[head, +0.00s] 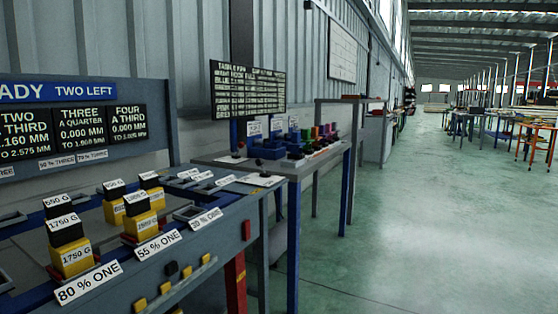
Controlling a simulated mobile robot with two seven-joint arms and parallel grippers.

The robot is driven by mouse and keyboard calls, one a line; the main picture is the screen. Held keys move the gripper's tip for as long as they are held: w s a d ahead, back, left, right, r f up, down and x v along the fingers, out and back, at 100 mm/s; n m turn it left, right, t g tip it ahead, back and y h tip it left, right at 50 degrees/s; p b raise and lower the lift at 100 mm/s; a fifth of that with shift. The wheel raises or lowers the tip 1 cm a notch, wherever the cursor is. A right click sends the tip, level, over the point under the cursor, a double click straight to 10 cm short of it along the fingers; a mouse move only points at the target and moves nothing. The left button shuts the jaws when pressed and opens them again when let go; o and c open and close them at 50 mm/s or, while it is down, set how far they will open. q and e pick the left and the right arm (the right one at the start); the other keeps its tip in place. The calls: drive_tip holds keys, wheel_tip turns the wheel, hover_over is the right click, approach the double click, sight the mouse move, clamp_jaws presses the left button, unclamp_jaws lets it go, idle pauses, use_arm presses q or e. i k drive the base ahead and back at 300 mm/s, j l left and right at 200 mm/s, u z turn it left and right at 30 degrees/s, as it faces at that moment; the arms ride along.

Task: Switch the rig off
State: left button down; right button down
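The rig, a blue-grey bench (224,252), stands at the left in the head view. A dark display (70,122) behind it reads "READY TWO LEFT" in part, with panels for two, three and four. Yellow and black weights (72,258) labelled in grams stand on its top. Tilted white labels (88,283) read 80 %, 55 % and 30 % ONE. I cannot tell which is the off switch. Neither gripper is in view.
A second table (293,170) with coloured blocks and a dark text board (248,90) stands beyond the rig. More benches (378,130) line the wall. An orange-framed table (537,140) stands far right. The green floor (430,220) at the right is clear.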

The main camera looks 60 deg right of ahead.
sight(260, 162)
drive_tip(key=i+j+z, duration=0.1)
drive_tip(key=z, duration=1.45)
drive_tip(key=k+j+z, duration=0.25)
drive_tip(key=i+l, duration=0.1)
